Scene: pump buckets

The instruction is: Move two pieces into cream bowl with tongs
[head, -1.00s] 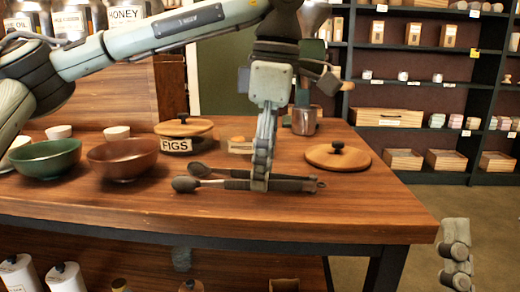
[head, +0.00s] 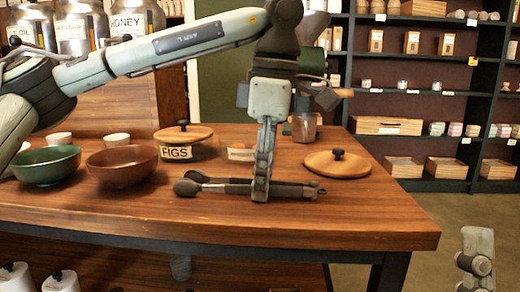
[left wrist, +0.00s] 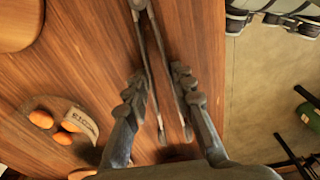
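The dark-tipped tongs (head: 215,187) lie on the wooden table near its front edge; they also show in the left wrist view (left wrist: 150,55). My left gripper (head: 262,192) points down over their middle. In the left wrist view my left gripper (left wrist: 160,78) is open, one finger on each side of the tongs, with gaps visible. Orange pieces (left wrist: 70,127) sit in a labelled container (left wrist: 85,118). This container (head: 240,154) is partly hidden in the head view. A pale bowl (head: 10,163) at the far left is mostly hidden. My right gripper (head: 476,262) shows only partly at lower right.
A green bowl (head: 45,166), a brown bowl (head: 122,166) and two small pale cups (head: 116,140) stand at left. A lidded FIGS crock (head: 174,153), a metal cup (head: 304,127) and a wooden lid (head: 335,164) are behind the tongs. The front right tabletop is clear.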

